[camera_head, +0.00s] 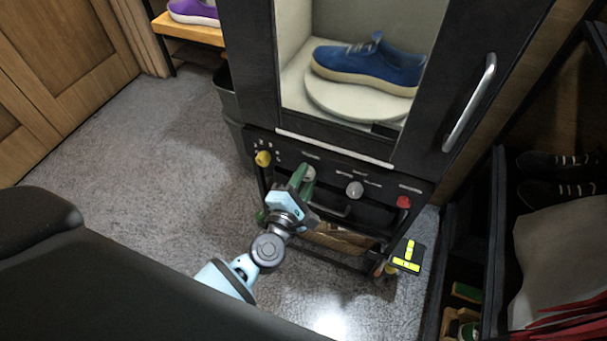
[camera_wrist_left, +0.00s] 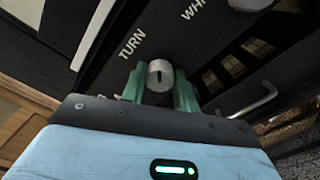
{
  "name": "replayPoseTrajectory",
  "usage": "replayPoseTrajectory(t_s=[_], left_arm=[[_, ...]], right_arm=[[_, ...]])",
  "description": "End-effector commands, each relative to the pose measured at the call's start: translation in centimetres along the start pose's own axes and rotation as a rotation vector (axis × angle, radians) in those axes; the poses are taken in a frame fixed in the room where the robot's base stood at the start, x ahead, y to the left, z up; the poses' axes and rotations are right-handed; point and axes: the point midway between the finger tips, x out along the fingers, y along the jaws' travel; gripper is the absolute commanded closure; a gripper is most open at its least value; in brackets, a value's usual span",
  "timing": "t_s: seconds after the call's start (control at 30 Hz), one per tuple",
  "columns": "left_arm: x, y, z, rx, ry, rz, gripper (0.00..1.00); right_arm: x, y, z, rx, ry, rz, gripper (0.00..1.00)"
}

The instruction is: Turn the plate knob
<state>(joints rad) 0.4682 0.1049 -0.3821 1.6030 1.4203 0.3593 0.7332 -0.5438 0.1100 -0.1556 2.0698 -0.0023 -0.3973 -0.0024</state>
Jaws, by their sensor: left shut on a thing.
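The plate knob (camera_wrist_left: 160,76), a pale round knob with a dark slot mark, sits on the cabinet's black front panel beside the word TURN in the left wrist view. It also shows in the head view (camera_head: 309,173), partly hidden by my fingers. My left gripper (camera_head: 303,179) is shut on this knob, with its green fingers (camera_wrist_left: 158,88) on either side of it. Above, behind the cabinet's window, a blue sneaker (camera_head: 370,65) lies on a round white plate (camera_head: 335,101). My right gripper is not in view.
The panel also carries a yellow knob (camera_head: 263,158), a grey knob (camera_head: 355,189) and a red knob (camera_head: 403,202). A vertical door handle (camera_head: 470,103) stands out at right. A dark bin (camera_head: 230,110) stands left of the cabinet. The grey floor at left is clear.

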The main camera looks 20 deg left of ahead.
Motion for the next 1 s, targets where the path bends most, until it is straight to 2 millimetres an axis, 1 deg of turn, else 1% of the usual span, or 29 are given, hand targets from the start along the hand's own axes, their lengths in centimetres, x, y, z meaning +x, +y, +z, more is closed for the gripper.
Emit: replayPoseTrajectory(t_s=[0.03, 0.2, 0.4, 1.0], left_arm=[[0.0, 0.2, 0.1, 0.043, 0.001, 0.000, 0.93], [0.0, 0.1, 0.1, 0.205, 0.000, -0.001, 0.93], [0.0, 0.1, 0.1, 0.396, 0.000, -0.001, 0.93], [0.0, 0.0, 0.0, 0.964, 0.001, 0.000, 0.93]], right_arm=[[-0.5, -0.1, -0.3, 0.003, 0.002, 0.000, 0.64], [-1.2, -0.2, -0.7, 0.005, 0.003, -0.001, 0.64], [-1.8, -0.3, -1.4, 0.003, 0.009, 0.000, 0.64], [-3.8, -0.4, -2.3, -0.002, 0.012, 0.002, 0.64]])
